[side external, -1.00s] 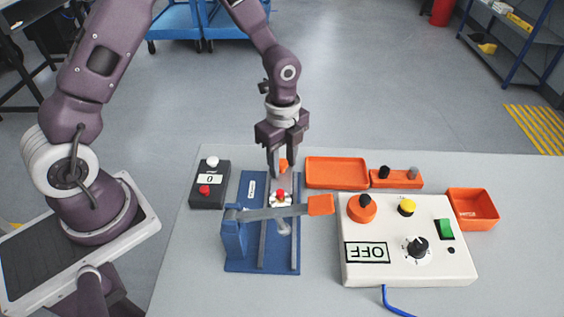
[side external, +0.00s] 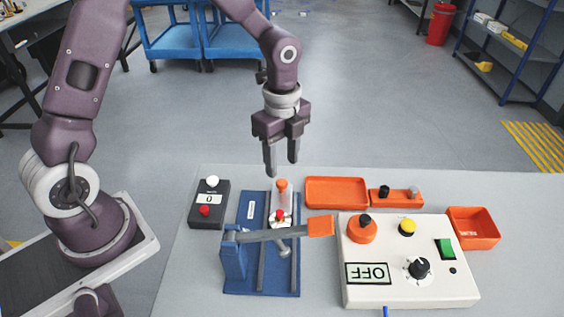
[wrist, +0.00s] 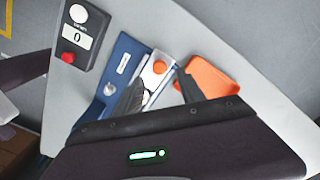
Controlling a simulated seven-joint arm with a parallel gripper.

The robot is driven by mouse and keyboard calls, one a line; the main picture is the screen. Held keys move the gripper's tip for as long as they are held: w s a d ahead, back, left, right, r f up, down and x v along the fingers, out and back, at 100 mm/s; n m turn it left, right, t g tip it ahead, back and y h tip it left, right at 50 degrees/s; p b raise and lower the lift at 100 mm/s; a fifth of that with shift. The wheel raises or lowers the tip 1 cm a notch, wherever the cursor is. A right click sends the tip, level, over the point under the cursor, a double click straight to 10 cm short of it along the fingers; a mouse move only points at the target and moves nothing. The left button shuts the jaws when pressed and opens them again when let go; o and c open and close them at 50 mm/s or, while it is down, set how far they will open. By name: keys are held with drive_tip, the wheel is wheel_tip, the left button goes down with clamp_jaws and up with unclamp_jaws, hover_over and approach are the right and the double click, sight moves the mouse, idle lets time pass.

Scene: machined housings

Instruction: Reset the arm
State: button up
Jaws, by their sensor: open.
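My gripper (side external: 282,160) is open and empty, above the blue fixture (side external: 245,265) on the table. Its two fingers also show in the wrist view (wrist: 160,92), spread on either side of part of the fixture. An orange-topped piece (side external: 282,186) stands below the fingers, apart from them, on a pale slide. A red knob (side external: 280,215) sits just in front of it. A grey lever with an orange handle (side external: 320,226) reaches across the fixture to the right.
A black counter box (side external: 209,205) reading 0 stands left of the fixture. An empty orange tray (side external: 336,205), an orange holder (side external: 396,205), an orange bin (side external: 473,242) and a white control box (side external: 378,295) labelled OFF stand to the right. The space around my gripper is clear.

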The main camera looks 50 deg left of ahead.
drive_tip(key=s+a+r+n+t, duration=0.15)
drive_tip(key=s+r+n, duration=0.25)
drive_tip(key=r, duration=0.4)
drive_tip(key=s+r+n+t, duration=0.2)
drive_tip(key=s+r+n, duration=0.3)
drive_tip(key=s+n, duration=0.2)
drive_tip(key=s+r+n+t, duration=0.2)
drive_tip(key=s+r+n, duration=0.3)
drive_tip(key=s, duration=0.5)
drive_tip(key=shift+s+a+n, duration=0.25)
drive_tip(key=shift+n, duration=0.75)
